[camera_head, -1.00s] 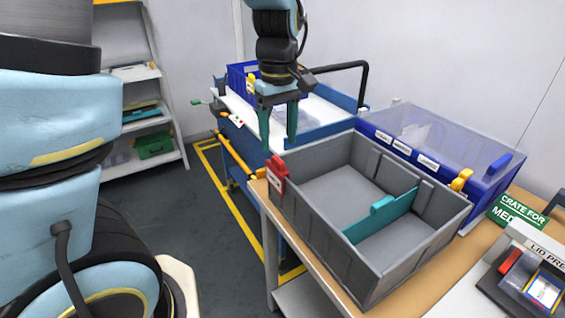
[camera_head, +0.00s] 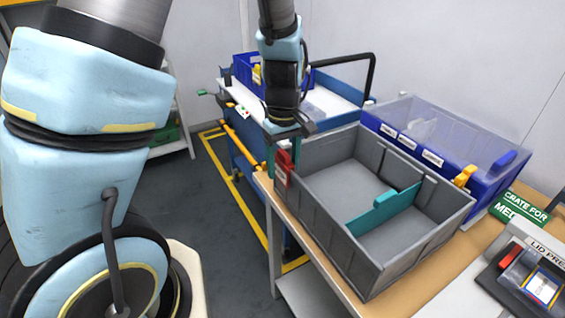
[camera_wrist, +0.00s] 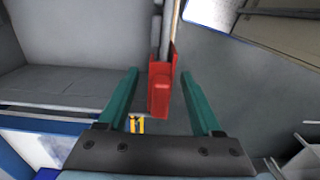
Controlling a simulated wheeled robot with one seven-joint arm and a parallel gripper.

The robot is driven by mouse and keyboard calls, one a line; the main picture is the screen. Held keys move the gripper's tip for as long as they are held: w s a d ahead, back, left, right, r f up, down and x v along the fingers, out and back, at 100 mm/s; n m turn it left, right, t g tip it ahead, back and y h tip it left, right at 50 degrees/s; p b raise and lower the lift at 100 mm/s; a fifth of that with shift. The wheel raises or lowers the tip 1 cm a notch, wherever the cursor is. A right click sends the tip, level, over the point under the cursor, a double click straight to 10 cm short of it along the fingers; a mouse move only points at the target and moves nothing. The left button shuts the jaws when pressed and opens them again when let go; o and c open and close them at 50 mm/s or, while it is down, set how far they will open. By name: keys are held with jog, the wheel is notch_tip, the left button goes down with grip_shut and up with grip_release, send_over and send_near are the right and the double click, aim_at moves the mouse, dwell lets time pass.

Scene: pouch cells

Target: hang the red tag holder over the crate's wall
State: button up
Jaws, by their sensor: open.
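The red tag holder (camera_head: 283,168) is on the wall of the grey crate (camera_head: 330,228), at its near-left corner. In the wrist view the holder (camera_wrist: 160,88) appears to straddle the wall's thin top edge. My gripper (camera_head: 283,155) is at that corner, pointing down. Its two teal fingers are open in the wrist view (camera_wrist: 165,90), one on each side of the holder. Gaps show between each finger and the holder, the right one narrower. The gripper partly hides the holder in the head view.
A teal divider (camera_head: 384,208) stands inside the crate. A blue bin with a clear lid (camera_head: 440,135) is behind it, with a yellow clip (camera_head: 464,176) near the crate's right corner. A blue cart (camera_head: 245,148) stands at the left. A lid press (camera_head: 535,280) is at the right.

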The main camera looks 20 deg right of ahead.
jog(key=shift+c, duration=0.3)
grip_shut()
jog(key=shift+r, duration=0.1)
